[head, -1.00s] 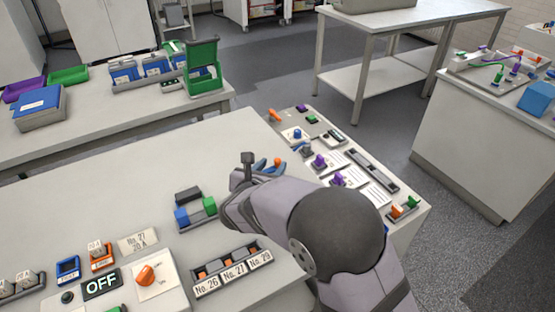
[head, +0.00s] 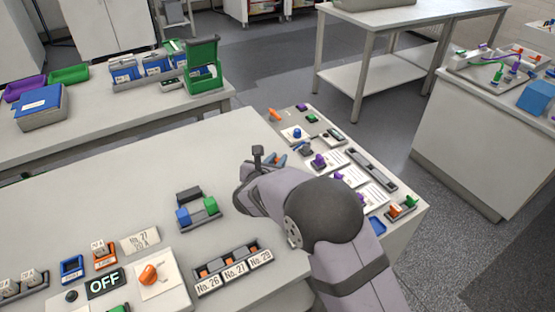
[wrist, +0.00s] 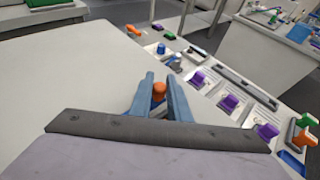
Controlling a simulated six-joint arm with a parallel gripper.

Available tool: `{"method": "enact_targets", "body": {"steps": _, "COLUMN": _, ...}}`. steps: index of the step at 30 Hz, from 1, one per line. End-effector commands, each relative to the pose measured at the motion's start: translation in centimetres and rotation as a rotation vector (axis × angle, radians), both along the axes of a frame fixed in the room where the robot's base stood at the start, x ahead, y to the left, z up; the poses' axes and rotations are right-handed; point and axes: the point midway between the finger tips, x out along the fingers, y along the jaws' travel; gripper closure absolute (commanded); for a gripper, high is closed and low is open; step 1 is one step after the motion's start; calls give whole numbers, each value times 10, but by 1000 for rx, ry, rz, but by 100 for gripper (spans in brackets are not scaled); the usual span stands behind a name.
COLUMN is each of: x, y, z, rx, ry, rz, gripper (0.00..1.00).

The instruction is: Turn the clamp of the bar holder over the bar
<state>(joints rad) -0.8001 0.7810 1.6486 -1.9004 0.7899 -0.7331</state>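My gripper (head: 276,160) has two blue fingers and is low over the right end of the near table. In the wrist view, an orange round-topped piece (wrist: 158,92) stands between the fingers (wrist: 160,78), with something dark below it. The fingers appear close to its sides; contact is unclear. A long grey bar-like strip (head: 371,170) lies on the panel to the right; it also shows in the wrist view (wrist: 246,88). A small grey and blue piece (head: 305,149) lies just beyond the fingertips. I cannot tell which part is the bar holder's clamp.
Purple knobs (head: 318,160) on white cards stand right of the gripper. A blue knob (head: 297,132) and an orange piece (head: 275,114) are farther back. A grey holder with blue and green blocks (head: 197,208) and a labelled rack (head: 232,270) are left. The table's middle is clear.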

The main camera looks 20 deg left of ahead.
Motion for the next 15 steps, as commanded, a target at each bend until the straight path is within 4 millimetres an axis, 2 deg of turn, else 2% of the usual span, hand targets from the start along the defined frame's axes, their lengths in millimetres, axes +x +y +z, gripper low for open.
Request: {"method": "enact_targets", "body": {"steps": 15, "x": -3, "y": -1, "z": 1, "rx": 1, "ry": 0, "rz": -68, "gripper": 100}}
